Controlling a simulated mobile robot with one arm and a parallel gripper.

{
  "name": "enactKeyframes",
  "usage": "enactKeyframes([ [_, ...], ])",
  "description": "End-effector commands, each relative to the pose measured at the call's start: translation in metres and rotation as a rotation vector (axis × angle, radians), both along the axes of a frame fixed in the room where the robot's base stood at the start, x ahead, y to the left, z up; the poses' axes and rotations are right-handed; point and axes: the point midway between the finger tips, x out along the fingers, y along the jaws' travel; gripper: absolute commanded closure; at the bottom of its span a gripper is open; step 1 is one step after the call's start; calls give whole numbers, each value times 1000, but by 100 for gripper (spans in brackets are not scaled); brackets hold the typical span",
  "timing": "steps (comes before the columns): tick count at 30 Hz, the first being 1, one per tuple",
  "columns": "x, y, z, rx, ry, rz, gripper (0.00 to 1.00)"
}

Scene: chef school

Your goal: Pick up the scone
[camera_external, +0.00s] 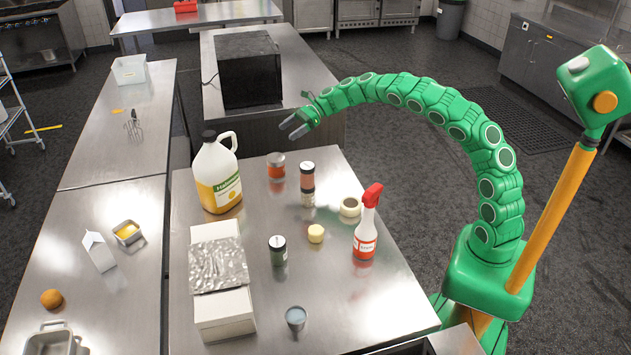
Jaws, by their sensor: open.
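A small, pale yellow, round thing (316,234) that looks like the scone sits on the near steel table (375,318), right of its middle. It is small in the picture, so I cannot be sure what it is. My gripper (291,127) is at the end of my green arm, which arches over from the right. Its grey fingers are open and look empty. They point left, above the far part of the table, well apart from the pale yellow thing.
A large jug (217,175) and a foil-covered white box (224,315) stand left. A small cup (296,318) is nearer.

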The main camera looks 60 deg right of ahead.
Motion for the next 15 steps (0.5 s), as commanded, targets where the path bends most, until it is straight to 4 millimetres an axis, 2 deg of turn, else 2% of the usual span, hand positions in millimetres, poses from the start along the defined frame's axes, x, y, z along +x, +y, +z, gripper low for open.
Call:
enactKeyframes([
  [6, -50, 77, -3, 1, 29, 147, 13],
  [12, -102, 136, -8, 7, 50, 270, 13],
  [15, -127, 158, -9, 9, 53, 319, 13],
])
